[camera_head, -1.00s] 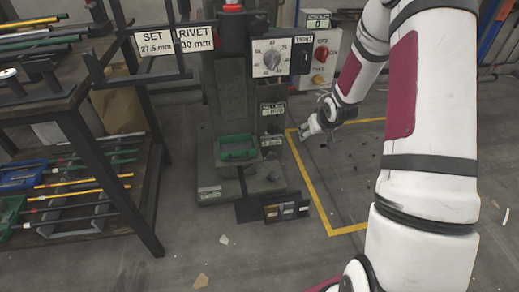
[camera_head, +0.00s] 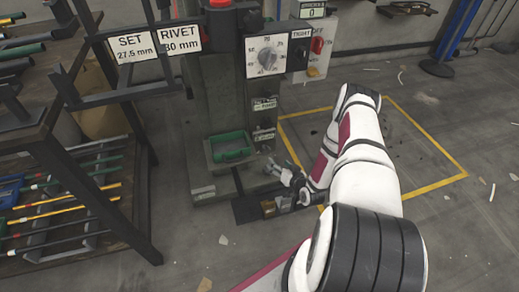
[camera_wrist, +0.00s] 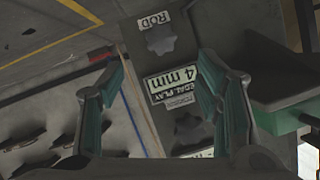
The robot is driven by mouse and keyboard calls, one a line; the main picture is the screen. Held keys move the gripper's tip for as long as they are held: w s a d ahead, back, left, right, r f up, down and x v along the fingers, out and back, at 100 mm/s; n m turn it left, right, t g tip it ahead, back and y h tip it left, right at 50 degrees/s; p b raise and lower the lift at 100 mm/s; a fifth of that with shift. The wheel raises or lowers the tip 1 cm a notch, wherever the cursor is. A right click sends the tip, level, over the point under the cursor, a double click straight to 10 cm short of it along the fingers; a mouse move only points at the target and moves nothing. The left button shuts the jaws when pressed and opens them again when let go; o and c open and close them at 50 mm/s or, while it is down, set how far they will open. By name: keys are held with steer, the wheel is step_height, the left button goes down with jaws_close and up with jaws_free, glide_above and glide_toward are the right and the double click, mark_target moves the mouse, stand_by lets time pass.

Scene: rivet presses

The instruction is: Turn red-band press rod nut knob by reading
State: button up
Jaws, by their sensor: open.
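The press (camera_head: 222,90) stands in the middle of the head view with a red part (camera_head: 219,3) at its top edge. Signs on a rack read SET 27.5 mm (camera_head: 132,47) and RIVET 30 mm (camera_head: 181,40). In the wrist view a grey lobed knob (camera_wrist: 161,40) sits beside a ROD label, and a darker knob (camera_wrist: 189,128) lies lower. A label between them reads 4 mm (camera_wrist: 172,83). In the head view my gripper (camera_head: 276,166) is low beside the press base.
A white dial (camera_head: 266,56) and a TIGHT sign (camera_head: 301,34) are on the press. A green tray (camera_head: 231,146) is on its front. A grey control box with a red knob (camera_head: 317,45) stands behind. A rod rack (camera_head: 75,160) is at left. Yellow-lined floor (camera_head: 440,183) is clear at right.

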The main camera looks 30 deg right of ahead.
mark_target(266, 152)
steer(key=b+x, duration=0.6)
steer(key=x, duration=0.8)
steer(key=shift+r, duration=0.1)
steer(key=c, duration=1.2)
